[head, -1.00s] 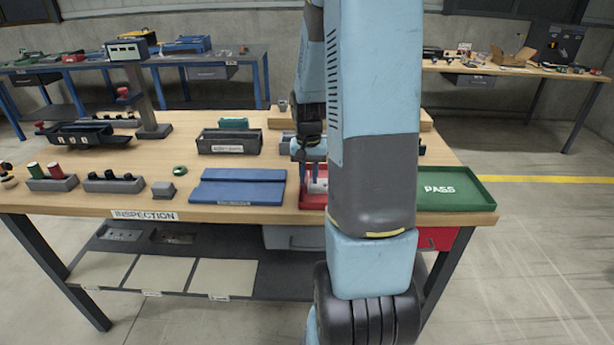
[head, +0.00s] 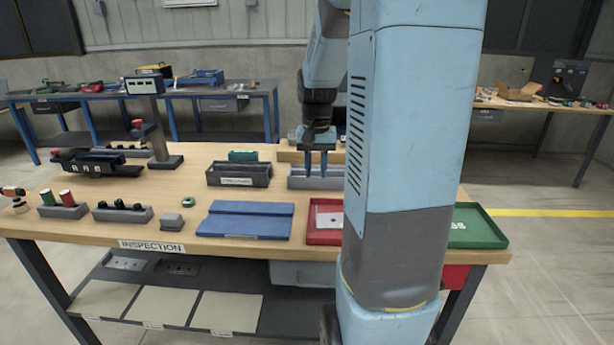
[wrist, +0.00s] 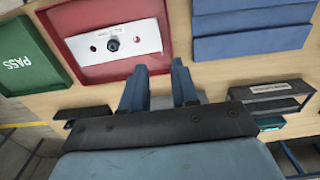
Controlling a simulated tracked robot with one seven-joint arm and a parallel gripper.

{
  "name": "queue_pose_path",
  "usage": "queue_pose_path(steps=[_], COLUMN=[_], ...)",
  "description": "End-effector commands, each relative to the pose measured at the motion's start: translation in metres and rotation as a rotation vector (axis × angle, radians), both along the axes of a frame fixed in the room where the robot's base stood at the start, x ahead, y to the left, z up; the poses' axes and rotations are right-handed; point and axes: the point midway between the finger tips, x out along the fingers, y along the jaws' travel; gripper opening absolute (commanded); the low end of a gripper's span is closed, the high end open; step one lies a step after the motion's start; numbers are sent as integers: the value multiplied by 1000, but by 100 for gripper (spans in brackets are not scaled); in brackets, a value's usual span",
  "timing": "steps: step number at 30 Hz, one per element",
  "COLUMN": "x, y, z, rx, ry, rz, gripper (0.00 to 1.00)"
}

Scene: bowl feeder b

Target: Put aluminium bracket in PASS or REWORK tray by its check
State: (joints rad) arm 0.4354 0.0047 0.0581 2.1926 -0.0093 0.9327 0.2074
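The aluminium bracket (wrist: 143,37) is a pale silver plate with holes and a dark round spot near its middle. It lies flat inside the red tray (wrist: 82,68). In the head view the bracket (head: 329,220) shows in the red tray (head: 318,238), partly hidden by my arm. The green PASS tray (wrist: 28,60) is beside the red one; in the head view this green tray (head: 476,238) is partly behind my arm. My gripper (head: 316,176) is above the table behind the red tray. Its fingers (wrist: 158,82) are apart, with nothing between them.
A blue fixture block (head: 245,220) stands left of the red tray. A dark bin (head: 238,174) and a grey bin (head: 300,178) stand behind. Small holders (head: 124,214) and a gauge stand (head: 155,140) occupy the left side. Bare wood shows between them.

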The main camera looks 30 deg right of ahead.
Motion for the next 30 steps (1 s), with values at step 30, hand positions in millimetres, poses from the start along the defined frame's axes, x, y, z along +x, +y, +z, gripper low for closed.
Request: queue_pose_path(steps=[30], x=[-160], y=[155], z=[108], rx=[-131], ry=[-446], rz=[544], gripper=[29])
